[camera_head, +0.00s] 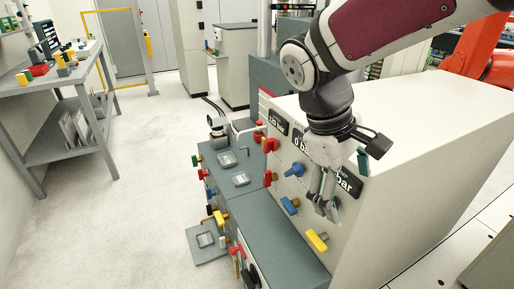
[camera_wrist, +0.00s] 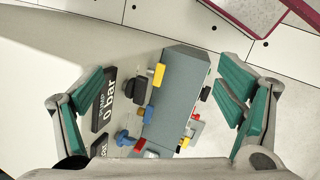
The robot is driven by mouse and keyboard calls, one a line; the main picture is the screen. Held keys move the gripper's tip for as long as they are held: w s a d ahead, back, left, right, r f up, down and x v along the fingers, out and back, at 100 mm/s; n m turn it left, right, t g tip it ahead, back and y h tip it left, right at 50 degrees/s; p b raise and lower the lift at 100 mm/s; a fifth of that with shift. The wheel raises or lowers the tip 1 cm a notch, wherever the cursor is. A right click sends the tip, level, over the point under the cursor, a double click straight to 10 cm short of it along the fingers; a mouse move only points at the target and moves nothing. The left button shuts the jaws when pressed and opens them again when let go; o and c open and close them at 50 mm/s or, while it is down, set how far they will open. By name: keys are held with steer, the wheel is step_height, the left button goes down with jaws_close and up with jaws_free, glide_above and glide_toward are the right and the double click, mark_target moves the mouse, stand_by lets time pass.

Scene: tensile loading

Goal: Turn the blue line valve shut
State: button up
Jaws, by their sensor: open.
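Two blue valve handles sit on the pale panel: an upper one (camera_head: 295,169) and a lower one (camera_head: 290,206). I cannot tell from the labels which is the line valve. In the wrist view, one blue handle (camera_wrist: 125,138) shows low in the middle, with a smaller blue one (camera_wrist: 148,113) just above it. My gripper (camera_head: 326,205) hangs fingers down in front of the panel, to the right of the blue handles in the head view. In the wrist view its green-padded fingers (camera_wrist: 165,95) are spread wide with nothing between them.
The panel also carries a yellow handle (camera_head: 317,240), red handles (camera_head: 268,178) and black pressure displays (camera_head: 344,182). A grey bench (camera_head: 265,222) lies left of the panel with more coloured handles along its edge. Open floor (camera_head: 130,215) lies further left, beyond it a grey table (camera_head: 50,82).

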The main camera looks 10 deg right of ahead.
steer(key=w+a+f+n+g+h+b, duration=0.15)
steer(key=w+f+n+h+b, duration=0.3)
steer(key=w+f, duration=0.55)
steer(key=n+t+h+b, duration=0.8)
steer(key=n+h+b, duration=0.1)
steer(key=n+b, duration=0.15)
glide_toward(285, 207)
steer(key=shift+y, duration=0.25)
steer(key=x, duration=0.7)
steer(key=b+x, duration=0.1)
steer(key=x, duration=0.3)
steer(key=shift+d+r, duration=0.15)
steer(key=shift+r, duration=0.1)
steer(key=c, duration=1.2)
